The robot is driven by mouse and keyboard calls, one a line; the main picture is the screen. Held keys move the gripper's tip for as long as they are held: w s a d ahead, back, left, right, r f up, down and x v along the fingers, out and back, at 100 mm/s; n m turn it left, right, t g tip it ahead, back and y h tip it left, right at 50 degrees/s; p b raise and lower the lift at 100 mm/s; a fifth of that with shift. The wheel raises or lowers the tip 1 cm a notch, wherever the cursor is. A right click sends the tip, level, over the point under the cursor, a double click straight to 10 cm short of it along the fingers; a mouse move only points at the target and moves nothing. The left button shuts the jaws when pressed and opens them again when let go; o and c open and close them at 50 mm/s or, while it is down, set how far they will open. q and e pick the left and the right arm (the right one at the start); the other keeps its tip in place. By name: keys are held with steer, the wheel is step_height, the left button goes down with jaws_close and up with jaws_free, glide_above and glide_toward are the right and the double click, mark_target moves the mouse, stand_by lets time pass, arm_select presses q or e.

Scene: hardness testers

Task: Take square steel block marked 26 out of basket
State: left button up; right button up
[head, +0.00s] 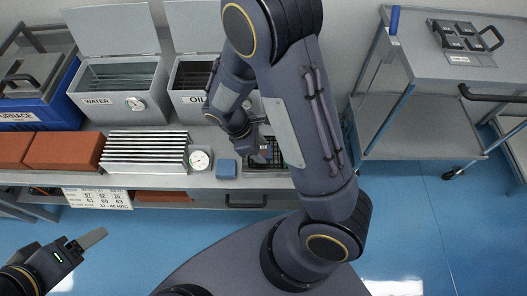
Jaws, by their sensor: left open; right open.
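A dark grid-like basket (282,152) sits on the bench just left of my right upper arm link and is partly covered by my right arm. My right gripper (262,156) points down over the basket's left part; its fingertips are small and hard to make out, and I see no block clearly held. I cannot read a 26 or pick out the square steel block there. My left gripper (90,240) is open and empty at the lower left, over the floor in front of the bench and away from the basket.
On the bench are a blue block (225,168), a round dial gauge (199,160), a ribbed metal rack (146,152), orange bricks (62,151), and WATER (117,100) and OIL (192,103) tanks. A cart (425,75) at right bears a handled tray (466,40) with several dark pieces.

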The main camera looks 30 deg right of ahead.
steer(key=c, duration=0.9)
steer(key=shift+r, duration=0.15)
